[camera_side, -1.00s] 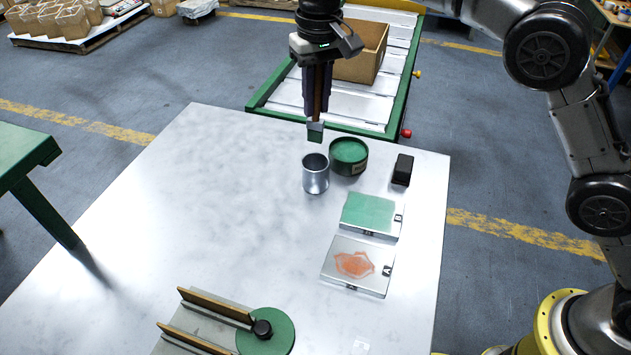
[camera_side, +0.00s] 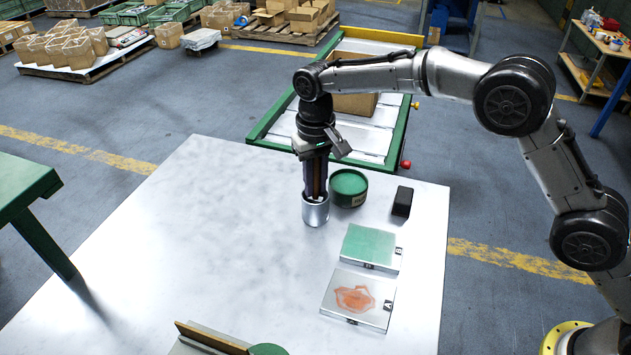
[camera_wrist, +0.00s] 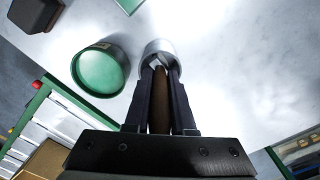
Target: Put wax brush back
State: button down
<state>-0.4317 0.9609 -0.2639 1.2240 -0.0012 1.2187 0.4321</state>
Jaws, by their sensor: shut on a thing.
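The wax brush has a brown wooden handle (camera_wrist: 159,100). My gripper (camera_side: 316,190) is shut on this handle, right above the silver metal cup (camera_side: 316,213). The brush's lower end is down inside the cup, and its green-tipped head is hidden by the cup wall. In the wrist view, the cup's rim (camera_wrist: 158,46) surrounds the fingertips and the lower end of the brush. The cup stands upright on the light metal table (camera_side: 220,230).
A round tin of green wax (camera_side: 348,184) stands close to the cup's right. A black block (camera_side: 402,201), a green-topped plate marked B (camera_side: 370,245) and plate A (camera_side: 358,299) with an orange print lie to the right. The table's left side is clear.

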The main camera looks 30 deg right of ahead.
jog(key=shift+f, duration=0.1)
jog(key=c, duration=0.8)
grip_release()
jog(key=shift+o, duration=0.2)
notch_tip(320, 180, up, 12)
jog(key=shift+f, duration=0.25)
jog(key=shift+r, duration=0.4)
